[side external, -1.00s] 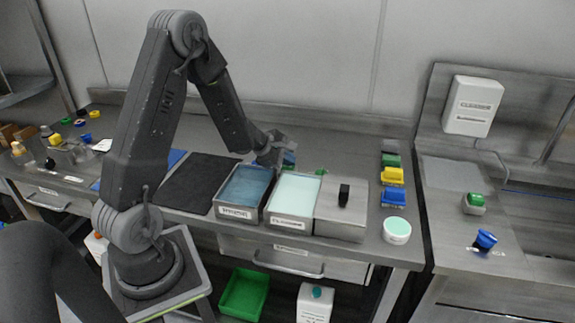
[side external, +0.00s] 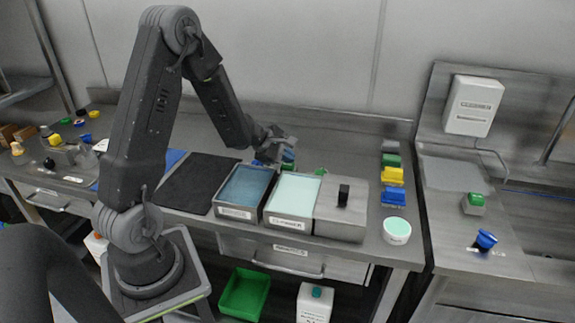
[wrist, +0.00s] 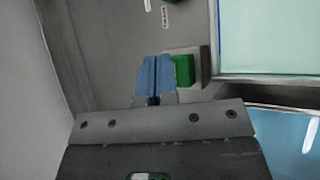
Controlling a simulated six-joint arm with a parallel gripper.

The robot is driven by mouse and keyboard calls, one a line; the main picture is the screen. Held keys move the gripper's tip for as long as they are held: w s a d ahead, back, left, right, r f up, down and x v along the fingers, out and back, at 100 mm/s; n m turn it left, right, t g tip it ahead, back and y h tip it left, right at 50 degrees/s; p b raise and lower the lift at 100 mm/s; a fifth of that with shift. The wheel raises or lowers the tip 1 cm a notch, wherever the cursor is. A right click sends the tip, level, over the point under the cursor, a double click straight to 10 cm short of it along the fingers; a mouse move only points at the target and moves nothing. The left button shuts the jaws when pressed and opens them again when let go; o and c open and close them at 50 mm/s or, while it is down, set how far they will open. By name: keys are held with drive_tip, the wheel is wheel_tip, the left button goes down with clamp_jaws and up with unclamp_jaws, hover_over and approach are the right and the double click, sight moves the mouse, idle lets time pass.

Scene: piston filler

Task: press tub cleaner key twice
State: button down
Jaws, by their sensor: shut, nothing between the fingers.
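My gripper (side external: 287,157) is low behind the tubs in the side view. In the wrist view its two blue fingertips (wrist: 157,78) are shut together with nothing between them. A green key (wrist: 183,70) on a grey base is right beside the fingertips, on their right; I cannot tell whether they touch. The tub of pale green cleaner (side external: 295,194) has a white front label and shows at the upper right of the wrist view (wrist: 270,40). A green piece (side external: 320,171) also shows behind the tubs in the side view.
A blue-filled tub (side external: 244,187) and a metal box with a black knob (side external: 343,195) flank the cleaner tub. Green, yellow (side external: 392,176) and blue blocks stand to the right. A dark mat (side external: 198,182) lies to the left. The back counter strip is mostly clear.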

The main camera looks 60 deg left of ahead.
sight(287, 166)
drive_tip(key=shift+r, duration=2.5)
idle(0.6)
wheel_tip(287, 166, up, 5)
drive_tip(key=shift+f, duration=0.15)
drive_tip(key=shift+f, duration=0.15)
drive_tip(key=shift+f, duration=4.3)
drive_tip(key=shift+f, duration=0.15)
drive_tip(key=shift+f, duration=0.25)
